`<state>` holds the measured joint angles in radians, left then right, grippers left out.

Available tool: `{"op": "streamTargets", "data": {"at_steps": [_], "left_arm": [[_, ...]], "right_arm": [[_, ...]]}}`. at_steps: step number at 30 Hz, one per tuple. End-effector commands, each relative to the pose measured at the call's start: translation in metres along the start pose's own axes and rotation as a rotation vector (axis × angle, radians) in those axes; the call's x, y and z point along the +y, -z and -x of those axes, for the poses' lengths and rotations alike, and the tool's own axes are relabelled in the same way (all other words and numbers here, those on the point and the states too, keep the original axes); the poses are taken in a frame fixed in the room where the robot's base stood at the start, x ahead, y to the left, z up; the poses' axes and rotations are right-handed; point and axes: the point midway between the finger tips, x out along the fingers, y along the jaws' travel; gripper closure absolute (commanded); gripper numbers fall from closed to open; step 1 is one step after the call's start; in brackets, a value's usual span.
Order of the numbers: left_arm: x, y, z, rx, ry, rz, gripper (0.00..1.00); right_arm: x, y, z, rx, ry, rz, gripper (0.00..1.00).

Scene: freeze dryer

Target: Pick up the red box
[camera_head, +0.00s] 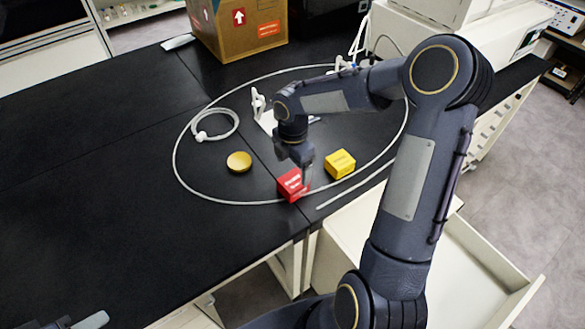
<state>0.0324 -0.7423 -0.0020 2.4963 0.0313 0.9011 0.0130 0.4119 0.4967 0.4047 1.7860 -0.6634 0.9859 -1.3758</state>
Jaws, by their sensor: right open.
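The small red box (290,186) with white lettering sits on the black bench top near its front edge. My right gripper (304,186) points down at the red box, its fingers open. One finger overlaps the box's right side in the picture; the other finger is mostly hidden, so I cannot tell whether they touch it. My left gripper (88,322) only just shows at the bottom left corner, far from the box.
A yellow box (340,164) stands right of the red box. A round yellow object (239,162) lies to its left. A pale tube (178,175) loops around them. A cardboard box (238,48) stands behind. An open drawer (470,262) juts out below. The left bench is clear.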

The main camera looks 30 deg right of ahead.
Motion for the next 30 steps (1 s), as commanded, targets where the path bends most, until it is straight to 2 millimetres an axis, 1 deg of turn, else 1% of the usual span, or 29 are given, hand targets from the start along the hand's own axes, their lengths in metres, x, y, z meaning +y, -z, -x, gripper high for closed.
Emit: {"op": "streamTargets", "data": {"at_steps": [8, 12, 16, 19, 25, 26, 30], "left_arm": [[0.001, 0.001, 0.003, 0.000, 0.000, 0.000, 0.64], [0.003, 0.003, 0.007, 0.000, 0.000, 0.000, 0.64], [0.003, 0.004, 0.007, 0.000, 0.000, 0.000, 0.64], [0.003, 0.004, 0.007, 0.000, 0.000, 0.000, 0.64], [0.003, 0.003, 0.007, 0.000, 0.000, 0.000, 0.64], [0.003, 0.003, 0.007, 0.000, 0.000, 0.000, 0.64], [0.003, 0.003, 0.007, 0.000, 0.000, 0.000, 0.64]], "right_arm": [[0.000, -0.001, -0.031, 0.002, 0.005, 0.002, 0.16], [0.002, -0.003, -0.051, 0.004, 0.005, 0.000, 0.16], [0.002, -0.003, -0.069, 0.002, 0.004, 0.000, 0.16], [0.002, -0.003, -0.075, 0.001, 0.001, 0.000, 0.16], [0.002, -0.003, -0.075, 0.001, 0.000, 0.000, 0.16], [0.002, -0.003, -0.075, 0.001, 0.000, 0.000, 0.18], [0.002, -0.003, -0.075, 0.001, 0.000, 0.000, 0.36]]}}
